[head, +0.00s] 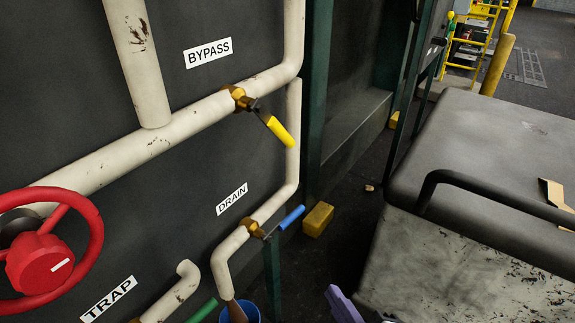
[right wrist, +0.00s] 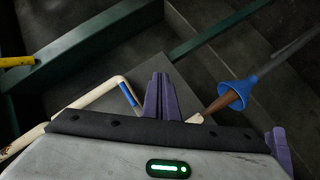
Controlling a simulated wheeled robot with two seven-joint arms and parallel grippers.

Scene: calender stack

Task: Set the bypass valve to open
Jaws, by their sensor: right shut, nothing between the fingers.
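The bypass valve (head: 240,98) is a brass body on the cream pipe below the BYPASS label (head: 208,52). Its yellow handle (head: 280,131) points down and right, across the line of the pipe. My right gripper (head: 343,303) shows only as a purple tip at the bottom edge of the head view, well below and right of the handle. In the right wrist view its purple fingers (right wrist: 160,95) are together and empty. My left gripper is not in view.
The drain valve has a blue handle (head: 291,217), also in the right wrist view (right wrist: 127,95). A red handwheel (head: 40,262) is at left, a green handle (head: 202,311) at bottom. A yellow block (head: 318,219) lies on the floor. A grey cabinet (head: 480,150) fills the right.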

